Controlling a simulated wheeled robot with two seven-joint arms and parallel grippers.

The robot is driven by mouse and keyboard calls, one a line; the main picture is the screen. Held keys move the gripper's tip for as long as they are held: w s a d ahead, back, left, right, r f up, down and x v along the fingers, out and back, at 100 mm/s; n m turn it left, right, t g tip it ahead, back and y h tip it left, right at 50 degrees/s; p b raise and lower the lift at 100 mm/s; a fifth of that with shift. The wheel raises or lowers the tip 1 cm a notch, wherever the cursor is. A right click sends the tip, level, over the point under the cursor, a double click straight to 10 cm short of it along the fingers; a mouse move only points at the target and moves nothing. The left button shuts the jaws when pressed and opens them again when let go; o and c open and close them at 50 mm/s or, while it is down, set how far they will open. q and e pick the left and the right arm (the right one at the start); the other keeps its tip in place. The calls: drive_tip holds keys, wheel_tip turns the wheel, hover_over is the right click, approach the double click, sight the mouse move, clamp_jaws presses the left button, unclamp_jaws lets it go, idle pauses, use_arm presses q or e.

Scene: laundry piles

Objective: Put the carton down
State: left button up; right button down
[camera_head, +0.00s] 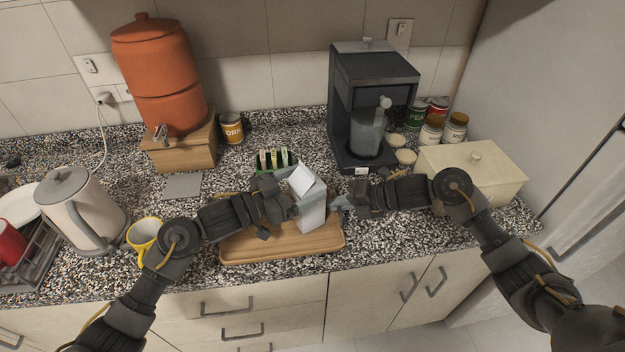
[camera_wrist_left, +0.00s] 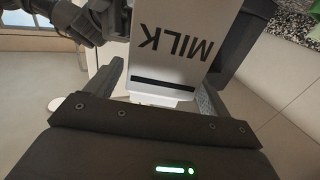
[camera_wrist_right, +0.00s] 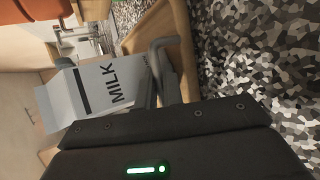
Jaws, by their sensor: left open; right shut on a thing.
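The white milk carton (camera_head: 313,218) is upright with a gabled top, over the right part of the wooden tray (camera_head: 262,250). I cannot tell whether its base touches the tray. My left gripper (camera_head: 290,210) is open at the carton's left side. In the left wrist view the carton (camera_wrist_left: 180,45), with MILK lettering, shows between the spread left fingers (camera_wrist_left: 160,95).
Behind the tray stands a green rack (camera_head: 275,162) with upright pieces. A coffee machine (camera_head: 360,90) is at the back, a cream box (camera_head: 490,172) at the right. A yellow mug (camera_head: 143,236) and a kettle (camera_head: 78,210) stand left. The tray's left part is bare.

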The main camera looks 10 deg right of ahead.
drive_tip(key=shift+s+f, duration=0.1)
use_arm(q)
drive_tip(key=v, duration=0.9)
drive_tip(key=shift+a, duration=0.15)
use_arm(e)
drive_tip(key=c, duration=1.5)
unclamp_jaws()
drive_tip(key=shift+o, duration=0.2)
